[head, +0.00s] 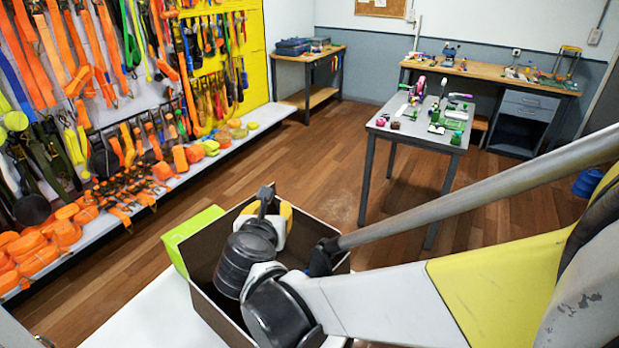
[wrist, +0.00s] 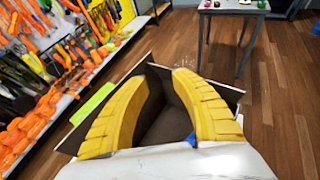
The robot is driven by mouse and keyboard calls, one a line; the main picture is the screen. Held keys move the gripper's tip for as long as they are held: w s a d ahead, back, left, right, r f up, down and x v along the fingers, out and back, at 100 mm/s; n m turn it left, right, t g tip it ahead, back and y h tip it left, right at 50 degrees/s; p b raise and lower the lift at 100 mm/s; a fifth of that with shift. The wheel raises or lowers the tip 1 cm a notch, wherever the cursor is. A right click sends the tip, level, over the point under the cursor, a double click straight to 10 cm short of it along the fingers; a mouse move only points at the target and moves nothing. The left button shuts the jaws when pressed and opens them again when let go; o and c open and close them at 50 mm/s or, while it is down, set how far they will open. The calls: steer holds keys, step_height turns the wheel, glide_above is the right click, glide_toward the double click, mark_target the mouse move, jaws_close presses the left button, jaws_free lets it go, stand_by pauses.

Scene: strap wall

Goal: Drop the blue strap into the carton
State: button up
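The carton (head: 202,300) is an open box with a dark brown inside, below my gripper in the head view. In the wrist view its inside (wrist: 160,118) shows between my fingers. My gripper (wrist: 160,78) has two ribbed yellow fingers spread apart over the carton, with nothing seen between their tips. A small blue patch (wrist: 191,138) shows near the base of the right finger, partly hidden; I cannot tell whether it is a strap. My arm hides part of the carton.
A lime green box (head: 188,238) stands against the carton's left side, by a white surface (head: 150,315). The strap wall and its low shelf (head: 225,140) run along the left. A grey table (head: 425,128) with small items stands behind. Wooden floor between is clear.

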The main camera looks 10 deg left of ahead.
steer(key=v, duration=1.1)
steer(key=d+f+m+g+h+b, duration=0.1)
steer(key=d+f+m+g+b, duration=0.15)
steer(key=d+m, duration=0.65)
steer(key=d+f+m+g+h+b, duration=0.1)
steer(key=d+f+m+h, duration=0.15)
steer(key=d+m, duration=0.6)
steer(key=s+d+f+m+g+y+b, duration=0.1)
steer(key=s+d+f+m, duration=0.2)
steer(key=d+m, duration=0.5)
steer(key=s+d+f+m+g+y+b, duration=0.1)
steer(key=s+d+f+m, duration=0.3)
steer(key=m, duration=0.7)
steer(key=s+d+b, duration=0.1)
steer(key=s+d, duration=0.1)
steer(key=d, duration=0.2)
steer(key=shift+g, duration=0.35)
steer(key=shift+a+m, duration=0.1)
steer(key=shift+m, duration=0.15)
